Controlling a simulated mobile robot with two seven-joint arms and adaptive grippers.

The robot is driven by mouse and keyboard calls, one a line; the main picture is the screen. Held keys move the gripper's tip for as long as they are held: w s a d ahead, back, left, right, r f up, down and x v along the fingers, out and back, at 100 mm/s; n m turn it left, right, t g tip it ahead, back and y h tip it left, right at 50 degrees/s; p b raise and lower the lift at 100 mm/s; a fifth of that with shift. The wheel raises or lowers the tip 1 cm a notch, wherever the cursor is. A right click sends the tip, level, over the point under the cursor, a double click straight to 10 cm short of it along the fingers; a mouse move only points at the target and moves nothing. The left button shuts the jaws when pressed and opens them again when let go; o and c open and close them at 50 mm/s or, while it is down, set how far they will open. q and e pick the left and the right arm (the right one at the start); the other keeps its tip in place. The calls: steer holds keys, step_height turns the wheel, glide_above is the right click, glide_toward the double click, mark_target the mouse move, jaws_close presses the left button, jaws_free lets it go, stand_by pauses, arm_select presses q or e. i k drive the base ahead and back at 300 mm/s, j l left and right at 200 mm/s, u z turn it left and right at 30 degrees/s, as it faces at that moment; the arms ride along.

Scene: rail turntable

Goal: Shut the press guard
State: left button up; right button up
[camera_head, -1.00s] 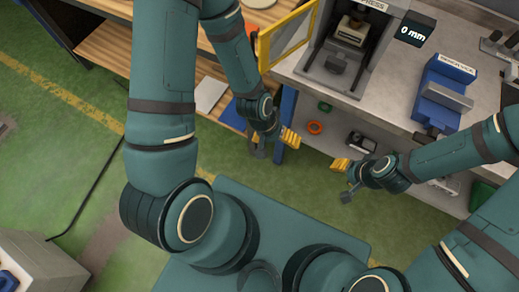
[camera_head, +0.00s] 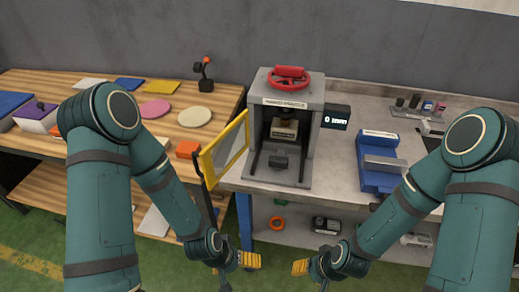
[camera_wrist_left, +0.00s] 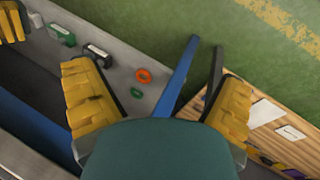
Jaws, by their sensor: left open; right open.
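The press (camera_head: 311,125) is a grey frame with a red handwheel (camera_head: 289,78) on top, standing on the grey bench. Its guard (camera_head: 223,150), a yellow-framed clear panel, stands swung open at the press's left front side. A small block sits inside the press. My left gripper (camera_head: 246,262) is open and empty, low in front of the bench and below the guard; its spread yellow fingers show in the left wrist view (camera_wrist_left: 160,105). My right gripper (camera_head: 303,268) is open and empty, to the right of the left one, below the bench top.
A blue vise (camera_head: 380,165) stands on the bench right of the press. A display (camera_head: 336,117) reading 0 mm is at the press's right side. A wooden table (camera_head: 190,135) with coloured discs and an orange block (camera_head: 187,149) is to the left.

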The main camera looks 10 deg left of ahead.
mark_target(207, 161)
steer(key=k+z, duration=0.1)
steer(key=k, duration=0.55)
steer(key=j+z, duration=0.1)
steer(key=z, duration=0.95)
steer(key=j, duration=2.65)
steer(key=k, duration=0.25)
steer(key=i+l+z, duration=0.15)
steer(key=i+l, duration=0.1)
